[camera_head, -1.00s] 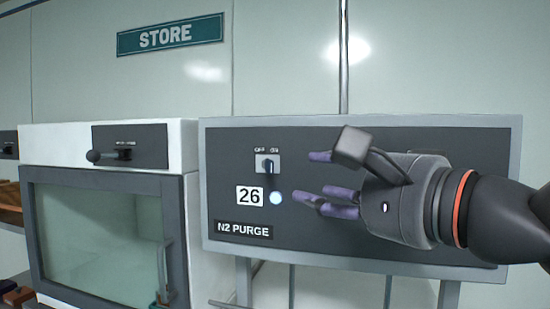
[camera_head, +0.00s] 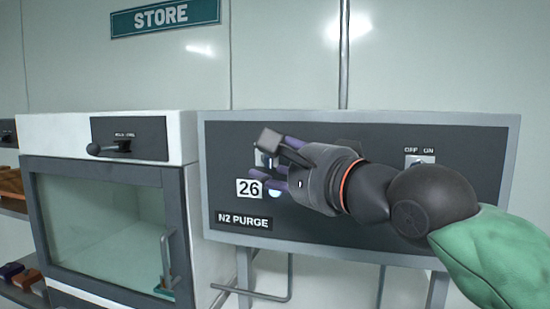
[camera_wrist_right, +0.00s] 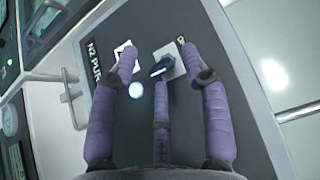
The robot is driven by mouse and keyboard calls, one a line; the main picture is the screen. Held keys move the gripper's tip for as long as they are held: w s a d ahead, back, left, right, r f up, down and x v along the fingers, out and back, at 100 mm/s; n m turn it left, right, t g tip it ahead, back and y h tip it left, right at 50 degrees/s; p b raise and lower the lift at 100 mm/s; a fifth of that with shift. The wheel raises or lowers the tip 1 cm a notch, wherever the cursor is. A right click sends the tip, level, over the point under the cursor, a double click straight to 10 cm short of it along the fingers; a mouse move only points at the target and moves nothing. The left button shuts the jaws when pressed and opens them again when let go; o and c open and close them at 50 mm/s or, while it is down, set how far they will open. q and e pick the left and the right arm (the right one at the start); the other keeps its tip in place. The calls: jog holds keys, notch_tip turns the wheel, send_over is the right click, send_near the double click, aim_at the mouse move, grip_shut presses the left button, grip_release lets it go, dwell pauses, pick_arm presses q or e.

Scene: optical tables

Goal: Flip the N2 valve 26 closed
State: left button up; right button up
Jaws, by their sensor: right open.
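The N2 valve 26 is a small switch with a dark blue handle on a pale plate. It sits on the N2 PURGE panel (camera_head: 480,190), above the white "26" label (camera_head: 249,188). In the head view my right gripper mostly covers it. In the right wrist view the valve handle (camera_wrist_right: 162,67) shows between the open purple fingers of my right gripper (camera_wrist_right: 158,58). I cannot tell whether any finger touches it. In the head view the right gripper (camera_head: 263,162) reaches in from the right. A round pale light (camera_head: 275,193) glows beside the label. My left gripper is out of view.
Another OFF/ON switch (camera_head: 420,160) is on the panel's right side. A white cabinet with a glass door (camera_head: 105,225) and a dark-knobbed lever (camera_head: 95,149) stands left of the panel. A STORE sign (camera_head: 163,17) hangs on the wall above.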

jog(key=shift+w+a+f, duration=0.1)
jog(key=shift+w, duration=0.25)
jog(key=shift+s, duration=0.1)
grip_shut()
jog(key=shift+f, duration=0.1)
